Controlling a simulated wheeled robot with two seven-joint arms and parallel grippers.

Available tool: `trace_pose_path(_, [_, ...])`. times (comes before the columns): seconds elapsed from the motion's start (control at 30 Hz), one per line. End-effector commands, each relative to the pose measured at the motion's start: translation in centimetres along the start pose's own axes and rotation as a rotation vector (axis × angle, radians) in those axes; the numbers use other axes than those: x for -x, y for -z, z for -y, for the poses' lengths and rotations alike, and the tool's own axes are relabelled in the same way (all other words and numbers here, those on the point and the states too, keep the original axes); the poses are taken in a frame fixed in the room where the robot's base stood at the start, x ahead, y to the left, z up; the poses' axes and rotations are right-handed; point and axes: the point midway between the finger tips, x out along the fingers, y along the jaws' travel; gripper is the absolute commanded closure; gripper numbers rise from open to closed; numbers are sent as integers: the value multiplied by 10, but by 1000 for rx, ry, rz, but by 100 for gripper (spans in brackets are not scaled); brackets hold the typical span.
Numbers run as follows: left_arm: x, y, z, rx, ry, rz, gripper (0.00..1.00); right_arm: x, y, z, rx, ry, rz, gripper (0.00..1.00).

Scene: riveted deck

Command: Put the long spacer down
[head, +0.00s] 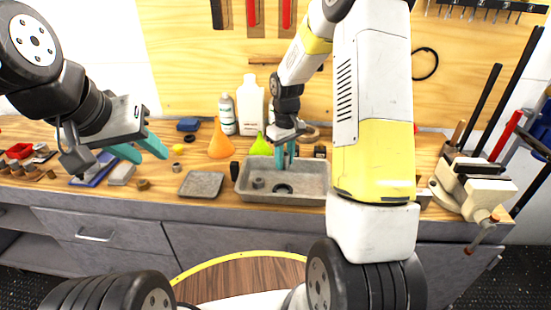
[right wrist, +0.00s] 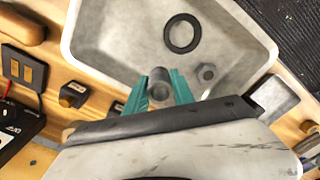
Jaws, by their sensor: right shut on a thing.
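Whether the spacer touches the bin floor cannot be told. In the head view the fingers hide most of it. A black ring (right wrist: 182,33) and a grey nut (right wrist: 207,73) lie in the bin, apart from the spacer. My left gripper (head: 139,150) is open and empty above the left part of the bench.
A shallow grey tray (head: 202,184) lies left of the bin, with a small black bottle (head: 234,171) between them. An orange cone (head: 220,142), a green cone (head: 261,146) and white bottles (head: 250,105) stand behind. A vise (head: 473,184) is at the right end.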

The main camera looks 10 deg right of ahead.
Motion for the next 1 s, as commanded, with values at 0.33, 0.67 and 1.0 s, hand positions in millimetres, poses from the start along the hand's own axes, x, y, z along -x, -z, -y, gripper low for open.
trace_pose_path(0.33, [0,0,0,0,0,0,64,-38,-1,0,1,1,3,100])
trace_pose_path(0.67, [0,0,0,0,0,0,64,-44,0,0,0,-1,-1,100])
trace_pose_path(1.0, [0,0,0,0,0,0,64,-46,0,0,0,0,0,61])
